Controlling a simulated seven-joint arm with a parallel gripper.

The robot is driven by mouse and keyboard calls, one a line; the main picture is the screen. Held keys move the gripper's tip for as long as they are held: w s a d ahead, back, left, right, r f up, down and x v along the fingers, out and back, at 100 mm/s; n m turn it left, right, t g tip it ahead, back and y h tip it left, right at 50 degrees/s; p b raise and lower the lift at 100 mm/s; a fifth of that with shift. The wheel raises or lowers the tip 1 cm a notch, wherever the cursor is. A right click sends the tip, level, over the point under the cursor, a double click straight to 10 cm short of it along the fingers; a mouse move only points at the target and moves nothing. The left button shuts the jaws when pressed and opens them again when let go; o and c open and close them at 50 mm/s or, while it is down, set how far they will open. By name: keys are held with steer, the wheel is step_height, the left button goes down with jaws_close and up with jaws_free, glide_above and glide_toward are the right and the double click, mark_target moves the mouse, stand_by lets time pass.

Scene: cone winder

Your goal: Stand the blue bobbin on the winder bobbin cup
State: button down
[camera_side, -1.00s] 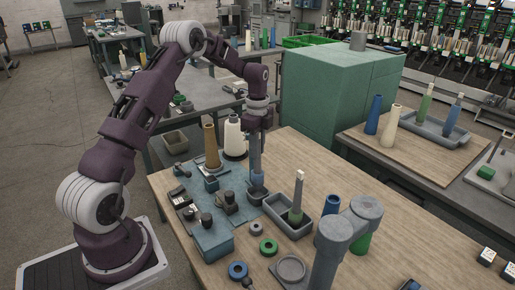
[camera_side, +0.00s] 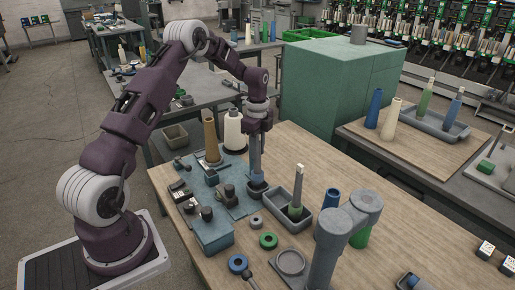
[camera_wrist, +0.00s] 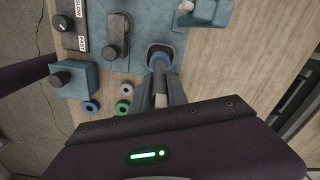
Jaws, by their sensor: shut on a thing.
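My gripper (camera_side: 256,168) points straight down over the winder plate. In the wrist view my gripper (camera_wrist: 160,95) has its two grey fingers shut on the blue bobbin (camera_wrist: 159,66), whose pale top shows between them. In the side view only a little of the blue bobbin (camera_side: 257,179) shows below the fingers. It looks upright, its lower end at the winder bobbin cup (camera_side: 258,192). The cup's dark rim (camera_wrist: 151,49) surrounds the blue end in the wrist view. I cannot tell whether the bobbin rests on the cup's floor.
A grey tray (camera_side: 275,210) with a green bobbin (camera_side: 296,209) stands right of the cup. A tan cone (camera_side: 210,140) and a white cone (camera_side: 234,135) stand behind left. A grey post (camera_side: 335,240), a green ring (camera_side: 268,240) and a blue ring (camera_side: 238,264) are in front.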

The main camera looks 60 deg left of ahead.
steer(key=shift+f, duration=0.9)
steer(key=shift+f, duration=0.35)
stand_by(0.4)
steer(key=c, duration=1.2)
jaws_free()
